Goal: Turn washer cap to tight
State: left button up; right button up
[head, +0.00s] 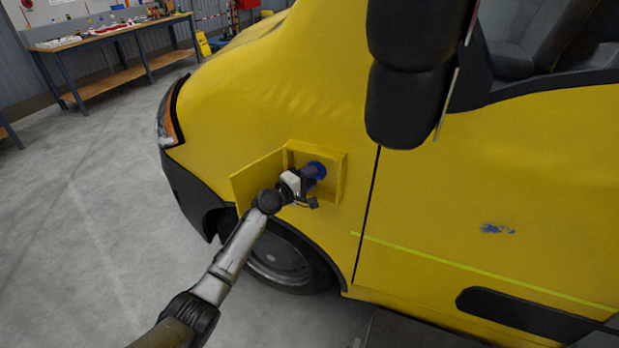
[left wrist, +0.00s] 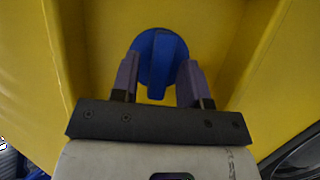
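The blue washer cap (head: 318,169) sits in the recess of the yellow van's side, behind an open flap (head: 258,181). In the left wrist view the cap (left wrist: 160,60) is a round disc with a raised grip bar across it, standing close to upright. My left gripper (head: 311,176) reaches into the recess in front of the cap. Its two fingers (left wrist: 159,75) are apart, one on each side of the grip bar, with gaps between them and the bar. The fingertips overlap the cap's edges in view; I cannot tell whether they touch the disc. My right gripper is out of view.
The yellow recess walls (left wrist: 245,50) stand close on both sides of the gripper. The van's black mirror (head: 408,105) hangs above right, and its front wheel (head: 280,262) is below. A workbench (head: 110,40) stands far back left. The floor to the left is clear.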

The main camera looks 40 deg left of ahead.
pick_arm(q)
grip_shut()
jog(key=shift+w+d+r+m+g+y+p, duration=0.15)
jog(key=shift+m+g+y+p, duration=0.7)
jog(key=shift+m+p, duration=1.8)
jog(key=shift+s+d+r+m+g+y+p, duration=0.1)
jog(key=shift+m+g+y+p, duration=0.8)
jog(key=shift+m+p, duration=1.7)
jog(key=shift+w+d+r+m+g+y+p, duration=0.15)
jog(key=shift+m+g+y+p, duration=0.75)
jog(key=shift+p, duration=2.95)
jog(key=shift+s+m+t+y, duration=0.1)
jog(key=shift+m+t+y, duration=0.2)
jog(key=shift+m, duration=0.35)
jog(key=shift+a, duration=0.1)
